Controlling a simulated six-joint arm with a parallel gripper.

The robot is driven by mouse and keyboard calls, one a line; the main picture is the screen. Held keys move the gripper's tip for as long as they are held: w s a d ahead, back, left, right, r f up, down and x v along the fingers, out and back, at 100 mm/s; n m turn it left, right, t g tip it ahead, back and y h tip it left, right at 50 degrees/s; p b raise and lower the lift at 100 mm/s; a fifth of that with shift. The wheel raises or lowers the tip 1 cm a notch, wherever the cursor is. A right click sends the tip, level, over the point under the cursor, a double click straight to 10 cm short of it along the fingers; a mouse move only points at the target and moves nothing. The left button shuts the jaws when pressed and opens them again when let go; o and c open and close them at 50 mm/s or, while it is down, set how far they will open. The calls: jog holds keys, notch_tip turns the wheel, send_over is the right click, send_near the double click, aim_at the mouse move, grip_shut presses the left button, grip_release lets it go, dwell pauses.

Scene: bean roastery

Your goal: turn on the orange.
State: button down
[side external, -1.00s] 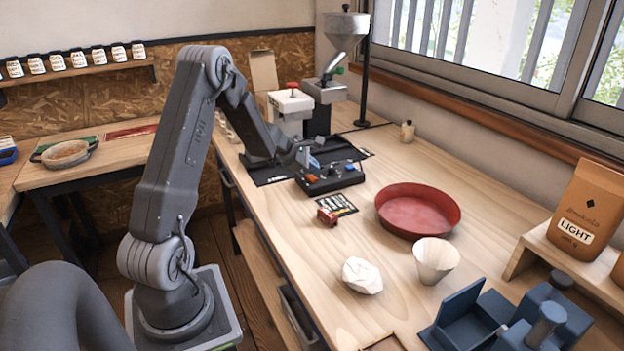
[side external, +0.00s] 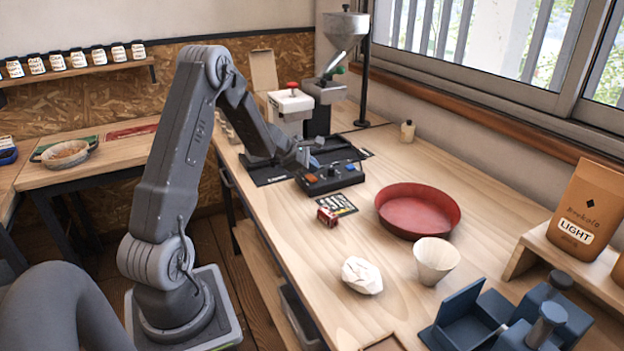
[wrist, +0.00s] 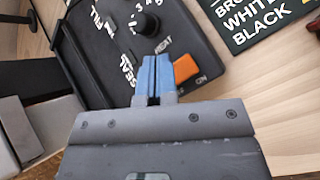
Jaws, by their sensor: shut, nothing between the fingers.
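The orange switch (wrist: 186,68) sits on the black control box (wrist: 108,70), beside printed words that read HEAT and ON. It also shows as a small orange spot in the side view (side external: 311,178), on the control box's near edge. My gripper (wrist: 153,62) is shut and empty, with its blue fingertips just left of the switch in the wrist view. Whether the fingertips touch the switch or the box, I cannot tell. A black knob (wrist: 146,22) stands on the box beyond the fingertips. In the side view my gripper (side external: 312,162) is over the box.
A dark card with white lettering (wrist: 250,20) lies beside the box. A small red object (side external: 327,216), a red round tray (side external: 418,231) and a white cup (side external: 436,262) stand nearer on the table. A white machine (side external: 290,108) stands behind the box.

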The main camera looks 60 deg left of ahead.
aim_at(310, 177)
jog(key=shift+d+f, duration=0.1)
jog(key=shift+f, duration=0.3)
jog(key=shift+s+d+f, duration=0.1)
jog(key=shift+d+f, duration=0.15)
jog(key=shift+f, duration=0.45)
dwell(1.0)
jog(key=shift+r, duration=0.1)
jog(key=shift+a+r, duration=0.15)
jog(key=shift+r, duration=0.25)
jog(key=shift+a+r, duration=0.15)
jog(key=shift+r, duration=0.15)
jog(key=shift+a+r, duration=0.15)
jog(key=shift+r, duration=1.05)
jog(key=shift+a+r, duration=0.15)
jog(key=shift+r, duration=1)
